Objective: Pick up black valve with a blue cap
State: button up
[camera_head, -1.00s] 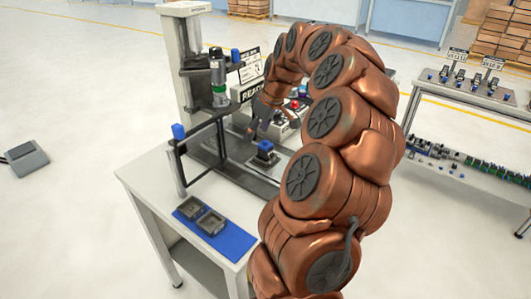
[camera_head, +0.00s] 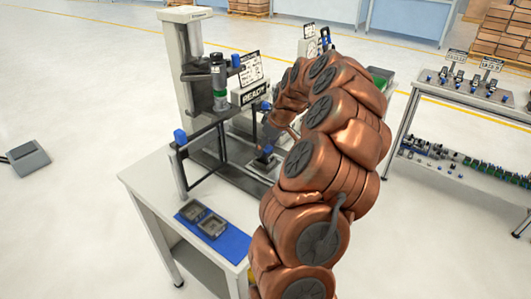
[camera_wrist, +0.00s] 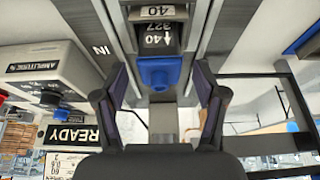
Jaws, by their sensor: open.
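The black valve with a blue cap (camera_wrist: 158,72) is in the upper middle of the wrist view, its black body marked with white figures. In the head view the blue-capped valve (camera_head: 266,153) sits in the press station on the table, partly hidden by my arm. My gripper (camera_wrist: 162,80) is open, with one dark finger on each side of the blue cap in the wrist view. Gaps show between the cap and both fingers. In the head view my gripper (camera_head: 269,131) is just above the valve and mostly hidden.
A press column (camera_head: 184,75) with a green-and-grey cylinder (camera_head: 219,88) stands left of my arm. A frame with a blue knob (camera_head: 180,137) is nearer the front. A blue mat (camera_head: 232,243) with two dark trays lies at the table's front. A READY sign (camera_head: 254,93) stands behind.

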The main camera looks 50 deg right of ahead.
jog(key=shift+w+f, duration=0.25)
jog(key=shift+f, duration=0.35)
jog(key=c, duration=1.3)
jog(key=shift+o, duration=0.2)
